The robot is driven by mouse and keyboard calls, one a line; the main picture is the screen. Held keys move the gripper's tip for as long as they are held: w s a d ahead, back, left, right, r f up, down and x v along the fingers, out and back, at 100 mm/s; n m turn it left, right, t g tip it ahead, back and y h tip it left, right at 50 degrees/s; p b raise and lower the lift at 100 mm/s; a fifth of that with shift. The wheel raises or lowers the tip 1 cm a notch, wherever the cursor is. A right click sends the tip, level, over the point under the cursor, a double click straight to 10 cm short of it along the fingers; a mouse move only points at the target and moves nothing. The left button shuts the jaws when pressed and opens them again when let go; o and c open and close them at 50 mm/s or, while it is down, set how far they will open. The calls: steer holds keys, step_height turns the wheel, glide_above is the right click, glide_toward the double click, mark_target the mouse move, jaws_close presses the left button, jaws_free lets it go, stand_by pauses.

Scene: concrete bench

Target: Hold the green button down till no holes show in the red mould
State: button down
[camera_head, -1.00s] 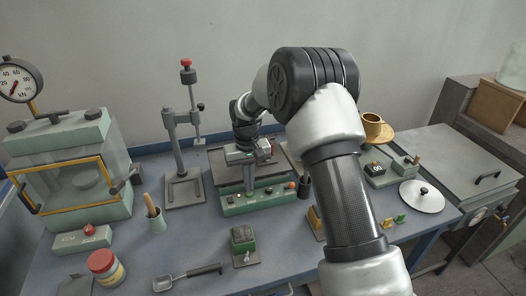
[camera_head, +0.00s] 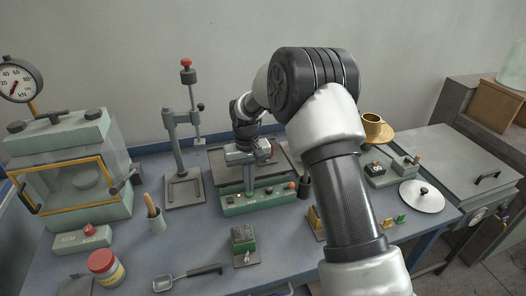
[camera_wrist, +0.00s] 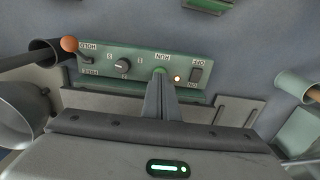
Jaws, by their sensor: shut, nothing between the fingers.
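My gripper (camera_head: 249,188) is shut and empty, pointing down at the green control box (camera_head: 232,204) in the middle of the bench. In the wrist view the closed fingertips (camera_wrist: 162,80) are at the green button (camera_wrist: 159,71) by the RUN label. They cover most of it, and I cannot tell how far down it is pressed. A small lamp (camera_wrist: 177,79) glows beside it, next to the ON/OFF switch (camera_wrist: 195,75). I cannot make out the red mould in either view; my gripper and wrist hide part of the plate behind the box.
The box also carries a dial (camera_wrist: 121,65) and an orange-knobbed lever (camera_wrist: 69,44). A post stand (camera_head: 184,190) and a cup with a wooden handle (camera_head: 156,222) are to the left. A green block (camera_head: 243,239) and a scoop (camera_head: 180,279) lie in front.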

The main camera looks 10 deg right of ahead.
steer(key=shift+f+b, duration=0.55)
steer(key=shift+f, duration=0.35)
stand_by(4.8)
steer(key=shift+r+p, duration=1.95)
steer(key=shift+r, duration=1.15)
steer(key=shift+f, duration=0.1)
